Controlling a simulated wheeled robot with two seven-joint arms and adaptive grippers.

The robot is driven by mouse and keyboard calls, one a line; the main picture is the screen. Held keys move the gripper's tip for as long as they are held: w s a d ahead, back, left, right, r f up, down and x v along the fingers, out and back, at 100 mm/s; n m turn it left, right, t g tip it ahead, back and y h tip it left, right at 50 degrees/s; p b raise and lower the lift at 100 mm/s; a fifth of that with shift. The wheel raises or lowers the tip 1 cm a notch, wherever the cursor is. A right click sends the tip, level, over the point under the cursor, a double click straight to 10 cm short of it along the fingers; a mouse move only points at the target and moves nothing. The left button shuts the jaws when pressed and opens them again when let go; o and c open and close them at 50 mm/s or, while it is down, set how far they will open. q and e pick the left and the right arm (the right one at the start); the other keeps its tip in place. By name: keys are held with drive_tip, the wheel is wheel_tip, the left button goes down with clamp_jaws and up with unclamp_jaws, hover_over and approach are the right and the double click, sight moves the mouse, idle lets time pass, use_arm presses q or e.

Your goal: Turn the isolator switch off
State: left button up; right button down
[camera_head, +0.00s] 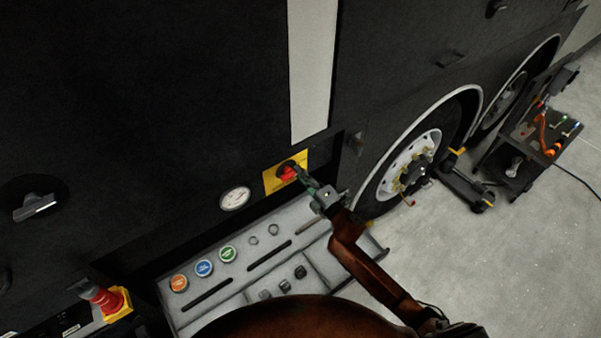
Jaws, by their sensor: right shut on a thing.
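The isolator switch (287,172) is a red rotary handle on a yellow plate, low on the dark side of the coach. My right gripper (298,173) is at the switch, its fingers shut on the red handle. The fingers hide part of the handle, so its exact angle is hard to read. My left gripper is not in view.
A round white gauge (235,198) sits left of the switch. Below is a grey panel (215,279) with coloured round caps and slots. A red knob on a yellow base (110,300) is at lower left. A wheel (412,165) and a cart (528,140) stand to the right.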

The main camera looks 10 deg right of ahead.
drive_tip(key=shift+f, duration=0.2)
drive_tip(key=c, duration=2)
unclamp_jaws()
drive_tip(key=shift+a+r, duration=0.1)
drive_tip(key=shift+c, duration=0.2)
drive_tip(key=v, duration=1.2)
